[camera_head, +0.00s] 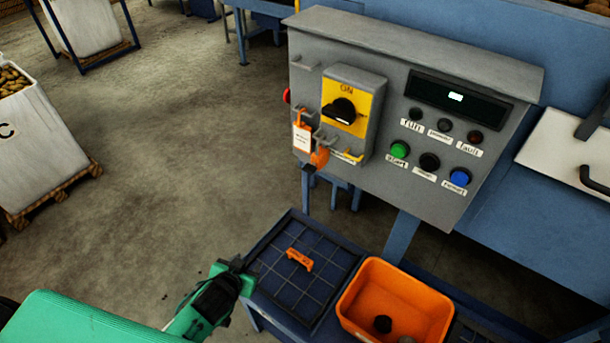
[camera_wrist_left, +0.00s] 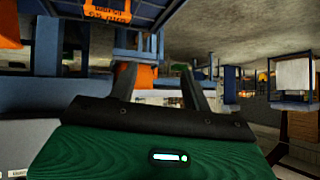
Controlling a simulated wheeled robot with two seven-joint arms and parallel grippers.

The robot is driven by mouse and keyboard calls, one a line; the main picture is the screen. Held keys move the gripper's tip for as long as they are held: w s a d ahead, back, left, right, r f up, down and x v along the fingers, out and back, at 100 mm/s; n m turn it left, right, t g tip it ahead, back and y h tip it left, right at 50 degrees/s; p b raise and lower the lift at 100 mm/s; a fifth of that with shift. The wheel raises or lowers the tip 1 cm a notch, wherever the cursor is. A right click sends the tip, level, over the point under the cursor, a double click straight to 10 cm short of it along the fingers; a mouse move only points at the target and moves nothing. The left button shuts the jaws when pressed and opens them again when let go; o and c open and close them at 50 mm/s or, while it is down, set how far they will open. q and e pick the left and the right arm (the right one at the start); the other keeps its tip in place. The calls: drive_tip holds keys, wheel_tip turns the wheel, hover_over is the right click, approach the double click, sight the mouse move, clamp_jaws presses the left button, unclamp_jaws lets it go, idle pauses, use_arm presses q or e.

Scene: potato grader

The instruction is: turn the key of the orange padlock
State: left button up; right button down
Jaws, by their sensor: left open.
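The orange padlock (camera_head: 320,158) hangs at the lower left of the yellow ON switch plate (camera_head: 352,105) on the grey control box. A small dark part (camera_head: 308,169) shows just below it; I cannot tell whether this is the key. A white and orange tag (camera_head: 301,137) hangs beside the padlock. My left gripper (camera_head: 240,266) is low, at the left edge of the blue tray, well below the padlock and apart from it. Its two fingers stand open with nothing between them in the left wrist view (camera_wrist_left: 157,72). My right gripper is not in view.
An orange lettered piece (camera_head: 300,260) lies on the gridded blue tray (camera_head: 275,285). An orange bin (camera_head: 365,275) with dark round things stands to its right. The control box (camera_head: 400,180) carries several buttons. Open floor (camera_head: 180,130) lies to the left.

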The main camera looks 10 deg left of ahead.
use_arm(q)
wheel_tip(320, 180, up, 16)
drive_tip(key=d+t+h, duration=0.1)
drive_tip(key=d+t, duration=0.2)
drive_tip(key=t, duration=0.1)
drive_tip(key=m+t+h, duration=0.2)
drive_tip(key=m+h, duration=0.1)
drive_tip(key=h, duration=0.3)
approach(306, 172)
drive_tip(key=p+x, duration=0.4)
drive_tip(key=x, duration=0.4)
drive_tip(key=shift+r, duration=0.1)
drive_tip(key=shift+w+d, duration=0.35)
drive_tip(key=shift+w, duration=0.25)
drive_tip(key=c, duration=1)
